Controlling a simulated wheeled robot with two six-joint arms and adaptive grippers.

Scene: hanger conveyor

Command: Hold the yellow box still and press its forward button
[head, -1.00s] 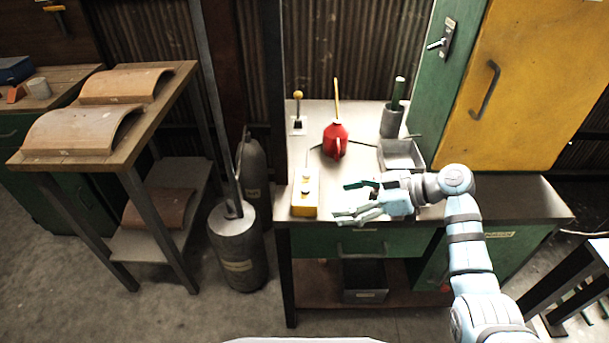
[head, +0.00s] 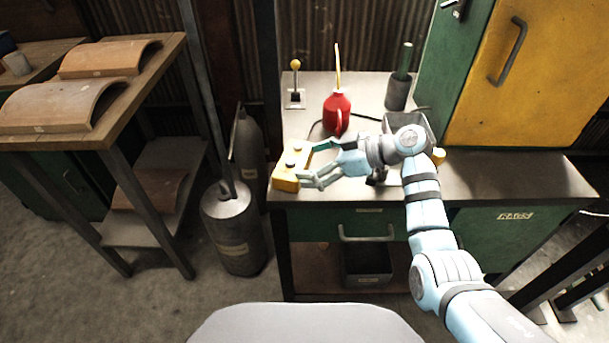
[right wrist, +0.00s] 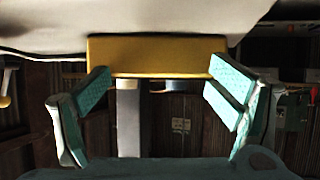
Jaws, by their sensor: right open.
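The yellow box (head: 284,183) sits near the left front edge of the workbench, with a pale top and dark buttons. A dark button (head: 289,164) shows on its top; I cannot tell which button is the forward one. My right gripper (head: 307,163) is open at the right side of the box, its fingers pointing left at it. In the right wrist view the yellow box (right wrist: 155,56) spans the gap between the open fingertips (right wrist: 160,88). I cannot tell whether either finger touches it. My left gripper is out of view.
A red oil can (head: 336,112) stands behind the gripper. A lever with a yellow knob (head: 295,65) stands further back. A metal tray (head: 401,123) and a dark cup (head: 397,94) are to the right. A grey cylinder (head: 232,230) stands on the floor left of the workbench (head: 480,172).

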